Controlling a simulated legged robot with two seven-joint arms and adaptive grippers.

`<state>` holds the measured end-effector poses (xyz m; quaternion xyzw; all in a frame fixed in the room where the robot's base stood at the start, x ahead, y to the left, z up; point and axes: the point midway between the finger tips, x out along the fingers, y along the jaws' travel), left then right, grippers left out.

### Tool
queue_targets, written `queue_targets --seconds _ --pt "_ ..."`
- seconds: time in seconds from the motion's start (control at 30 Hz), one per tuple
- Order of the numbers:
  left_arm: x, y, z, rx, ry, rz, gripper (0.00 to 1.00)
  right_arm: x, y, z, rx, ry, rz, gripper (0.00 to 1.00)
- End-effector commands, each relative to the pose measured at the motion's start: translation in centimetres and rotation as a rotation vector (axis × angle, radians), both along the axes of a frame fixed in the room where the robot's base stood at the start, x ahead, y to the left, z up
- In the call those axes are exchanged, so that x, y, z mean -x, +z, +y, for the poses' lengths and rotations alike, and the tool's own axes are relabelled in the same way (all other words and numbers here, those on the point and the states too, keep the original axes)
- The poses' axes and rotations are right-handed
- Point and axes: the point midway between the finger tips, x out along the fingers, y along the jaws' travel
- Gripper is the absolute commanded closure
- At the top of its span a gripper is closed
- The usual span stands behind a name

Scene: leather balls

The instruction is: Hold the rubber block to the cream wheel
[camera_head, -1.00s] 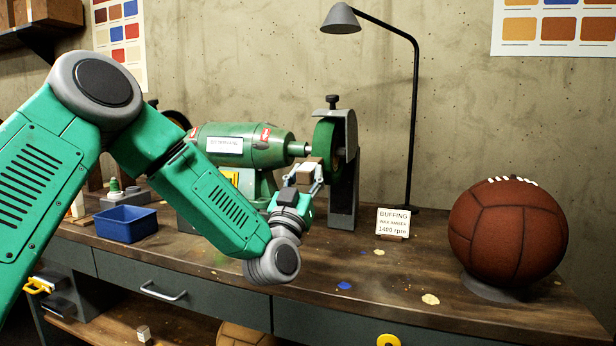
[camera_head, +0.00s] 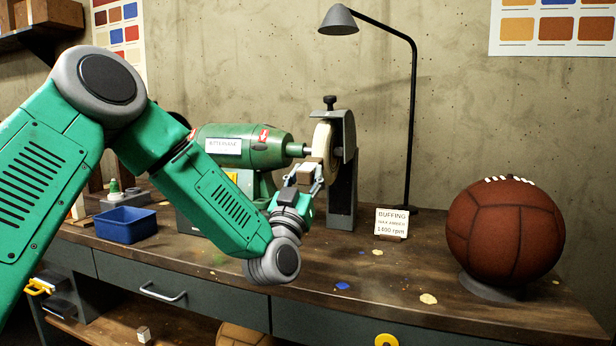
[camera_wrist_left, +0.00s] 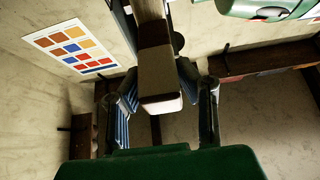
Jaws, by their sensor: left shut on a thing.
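The cream wheel (camera_head: 321,147) sits on the shaft of a green motor (camera_head: 243,146), partly under a grey guard. My left gripper (camera_head: 304,180) is just below and in front of the wheel. It is shut on the brown rubber block (camera_head: 309,171). In the left wrist view the block (camera_wrist_left: 160,80) sits between the two fingers, and its far end meets the wheel's rim (camera_wrist_left: 149,10). The block seems to touch the wheel, but the exact contact is hard to make out. My right gripper is not in view.
A grey guard post (camera_head: 343,185) stands right of the wheel. A small buffing sign (camera_head: 391,222), a black lamp (camera_head: 412,120) and a brown leather ball (camera_head: 506,235) on a stand are farther right. A blue bin (camera_head: 126,224) is at left.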

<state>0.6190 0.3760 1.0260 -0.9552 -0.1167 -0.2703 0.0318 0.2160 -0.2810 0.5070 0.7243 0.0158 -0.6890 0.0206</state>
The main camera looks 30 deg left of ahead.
Motion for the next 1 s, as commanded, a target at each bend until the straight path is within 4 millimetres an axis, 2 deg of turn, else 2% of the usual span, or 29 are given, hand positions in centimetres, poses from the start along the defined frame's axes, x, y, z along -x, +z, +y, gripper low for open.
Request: queue_targets --seconds 0.17,1.0 --pt "0.5 -0.1 -0.2 0.0 -0.002 0.0 1.0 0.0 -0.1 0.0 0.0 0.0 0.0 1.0" --pt "6.6 -1.1 -1.7 0.001 -0.002 -0.001 1.0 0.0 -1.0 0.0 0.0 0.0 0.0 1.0"
